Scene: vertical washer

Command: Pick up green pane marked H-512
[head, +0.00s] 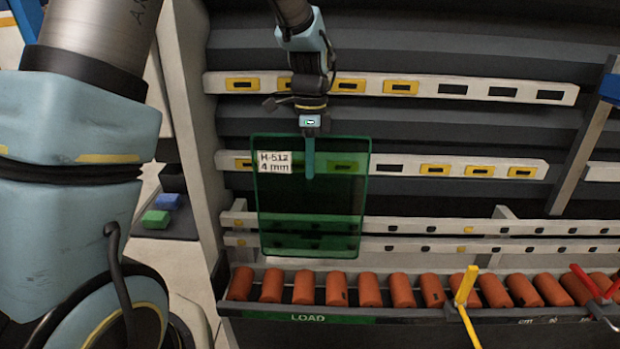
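The green pane (335,215) is a see-through upright sheet in the middle of the head view. Its white label (274,162) at the upper left reads H-512, 4 mm. My gripper (309,160) comes down from above onto the middle of the pane's top edge. One teal finger lies over the pane's front face; the other finger is hidden. The gripper appears shut on the pane. The pane's lower edge shows just above the roller row in the picture, with a gap between them.
Orange rollers (303,287) run along a conveyor with a green LOAD strip (308,318). White rails with yellow-framed slots (400,87) cross the dark ribbed panel behind. A yellow lever (466,286) and red handles (585,280) stand at right. Blue (166,202) and green (155,219) blocks lie left.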

